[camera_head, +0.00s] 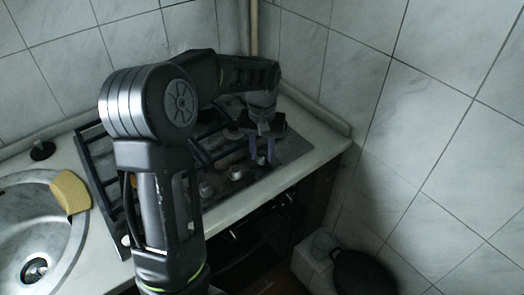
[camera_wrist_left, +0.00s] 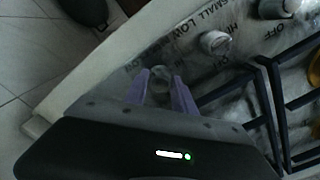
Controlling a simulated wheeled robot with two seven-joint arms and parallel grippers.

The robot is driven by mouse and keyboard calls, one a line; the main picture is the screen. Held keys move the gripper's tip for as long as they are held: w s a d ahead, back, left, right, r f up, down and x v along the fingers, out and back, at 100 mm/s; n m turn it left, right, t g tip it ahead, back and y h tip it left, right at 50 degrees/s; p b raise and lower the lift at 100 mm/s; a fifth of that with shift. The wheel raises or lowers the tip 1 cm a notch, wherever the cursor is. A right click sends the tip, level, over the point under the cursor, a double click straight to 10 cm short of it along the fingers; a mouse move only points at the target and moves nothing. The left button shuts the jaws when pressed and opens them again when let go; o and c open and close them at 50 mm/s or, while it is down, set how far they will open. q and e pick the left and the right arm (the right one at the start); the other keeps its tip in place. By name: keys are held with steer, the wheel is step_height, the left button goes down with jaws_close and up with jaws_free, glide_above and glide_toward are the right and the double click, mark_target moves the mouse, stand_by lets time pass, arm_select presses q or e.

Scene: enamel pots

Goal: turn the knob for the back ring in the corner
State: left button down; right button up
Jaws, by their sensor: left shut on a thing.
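The gas hob (camera_head: 296,147) is set into the worktop near the wall corner, partly hidden by my left arm. Its knobs run along the front edge. My left gripper (camera_head: 262,152) points down at the right end of this row. In the wrist view, the purple fingers of my left gripper (camera_wrist_left: 161,90) are shut around a pale round knob (camera_wrist_left: 160,75), the end one of the row. Its pointer mark is too dark to read. A second knob (camera_wrist_left: 215,42) and a third knob (camera_wrist_left: 276,8) stand free beside it, with printed setting words around them. My right gripper is out of view.
Black pan-support bars (camera_wrist_left: 262,95) rise close to the gripped knob. A sink (camera_head: 40,225) with a yellow sponge (camera_head: 70,192) is at the left. A dark pan (camera_head: 362,272) is low at the right. Tiled walls (camera_head: 430,120) close off the corner.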

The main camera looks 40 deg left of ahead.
arm_select(q)
steer(key=shift+n, duration=0.3)
steer(key=c, duration=1)
jaws_free()
steer(key=shift+r, duration=0.1)
step_height(320, 180, up, 8)
steer(key=shift+f, duration=0.2)
